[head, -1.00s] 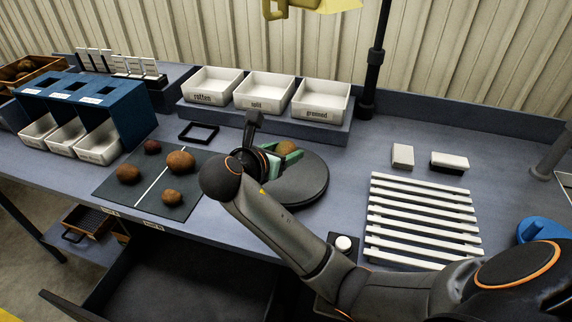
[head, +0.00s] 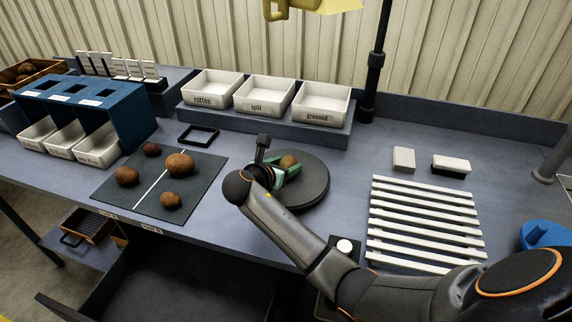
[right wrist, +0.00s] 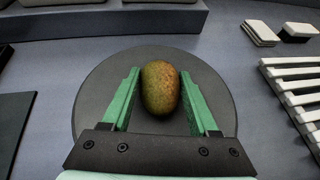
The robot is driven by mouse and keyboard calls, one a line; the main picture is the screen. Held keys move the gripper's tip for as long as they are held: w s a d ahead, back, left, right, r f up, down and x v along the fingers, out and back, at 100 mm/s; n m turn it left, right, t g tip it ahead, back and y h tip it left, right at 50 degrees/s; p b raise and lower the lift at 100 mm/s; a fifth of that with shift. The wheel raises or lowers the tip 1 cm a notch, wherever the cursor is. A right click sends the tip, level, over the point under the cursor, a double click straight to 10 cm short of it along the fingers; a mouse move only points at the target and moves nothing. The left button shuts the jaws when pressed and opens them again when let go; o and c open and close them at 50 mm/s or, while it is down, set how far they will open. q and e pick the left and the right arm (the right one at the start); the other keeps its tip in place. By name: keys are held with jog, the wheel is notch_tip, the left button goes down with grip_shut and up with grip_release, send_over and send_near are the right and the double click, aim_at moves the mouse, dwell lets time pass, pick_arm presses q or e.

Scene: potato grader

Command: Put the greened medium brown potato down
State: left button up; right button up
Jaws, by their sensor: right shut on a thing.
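The greened medium brown potato (head: 288,161) is brown with a greenish tint. It also shows upright in the right wrist view (right wrist: 160,88). My right gripper (head: 284,170) is shut on it, with a green finger on each side of it. The potato is over the round dark disc (head: 312,190); I cannot tell whether it touches the surface. The white bin labelled "greened" (head: 320,118) stands behind the disc, beside the split bin (head: 263,107) and the rotten bin (head: 211,102). My left gripper is not in view.
A dark mat (head: 148,203) with several potatoes lies left of the disc. A small black frame (head: 198,134) lies behind the mat. A white slatted rack (head: 424,218) and two small blocks are at the right. A blue sorter (head: 125,108) stands at the left.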

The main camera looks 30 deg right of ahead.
jog(key=shift+f, duration=0.15)
jog(key=o, duration=1.4)
